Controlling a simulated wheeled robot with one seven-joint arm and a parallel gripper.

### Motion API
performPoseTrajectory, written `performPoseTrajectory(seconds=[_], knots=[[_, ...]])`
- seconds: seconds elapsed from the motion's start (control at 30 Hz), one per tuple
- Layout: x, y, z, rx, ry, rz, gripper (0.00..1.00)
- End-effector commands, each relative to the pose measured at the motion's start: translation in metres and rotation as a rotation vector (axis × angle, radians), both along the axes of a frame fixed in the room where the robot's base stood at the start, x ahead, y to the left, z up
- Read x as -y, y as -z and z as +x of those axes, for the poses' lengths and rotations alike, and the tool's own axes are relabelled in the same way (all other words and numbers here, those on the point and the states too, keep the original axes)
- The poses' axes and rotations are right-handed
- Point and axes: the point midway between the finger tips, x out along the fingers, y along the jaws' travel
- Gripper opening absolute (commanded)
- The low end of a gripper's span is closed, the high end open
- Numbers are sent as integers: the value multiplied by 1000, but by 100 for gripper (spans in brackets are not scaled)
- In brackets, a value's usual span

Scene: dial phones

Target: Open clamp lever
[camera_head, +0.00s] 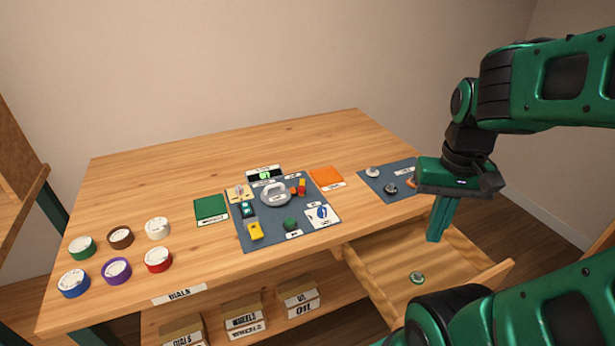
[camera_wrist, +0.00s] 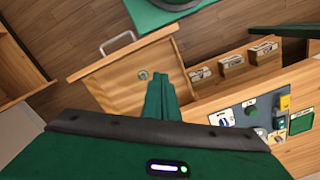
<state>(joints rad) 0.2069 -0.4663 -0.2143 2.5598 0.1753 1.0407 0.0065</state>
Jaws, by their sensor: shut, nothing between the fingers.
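A grey-blue panel (camera_head: 262,240) on the table carries several small fixtures. Among them are a red-and-orange lever-like piece (camera_head: 299,187), a yellow piece (camera_head: 255,231), a green knob (camera_head: 290,224) and a grey ring-shaped handle (camera_head: 275,193). The labels are too small to read, so I cannot tell which fixture is the clamp lever. My gripper (camera_head: 437,236) points down, empty and shut, over the open drawer, right of the panel and apart from it. In the wrist view my green fingers (camera_wrist: 160,84) are together, and the panel (camera_wrist: 237,118) shows at lower right.
The open drawer (camera_head: 385,262) holds a small green round part (camera_head: 417,278). A second panel (camera_head: 375,190) with knobs lies near my gripper. Several colored dials, including a red one (camera_head: 158,260), stand at left. Labelled boxes (camera_head: 243,317) sit on the shelf below. The back of the table is clear.

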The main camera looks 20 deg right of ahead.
Motion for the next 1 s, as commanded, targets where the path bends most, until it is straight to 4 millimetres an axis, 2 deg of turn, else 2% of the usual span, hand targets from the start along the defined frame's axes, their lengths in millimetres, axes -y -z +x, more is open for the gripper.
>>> performPoseTrajectory(seconds=[0.37, 0.4, 0.43, 0.5, 0.57, 0.63, 0.73, 0.87, 1.0], knots=[[0, 0, 0, 0, -1, 0, 0], [0, -4, -9, 11, -3, -2, 0], [0, -5, -9, 13, -4, -4, 0], [1, -6, -3, 9, -8, -15, 0], [3, -7, 8, 5, -17, -30, 0], [13, -7, 25, -1, -25, -55, 0], [14, -8, 55, -6, -44, -104, 0], [7, -7, 99, -2, -74, -175, 0], [-11, -4, 146, 15, -112, -253, 0]])
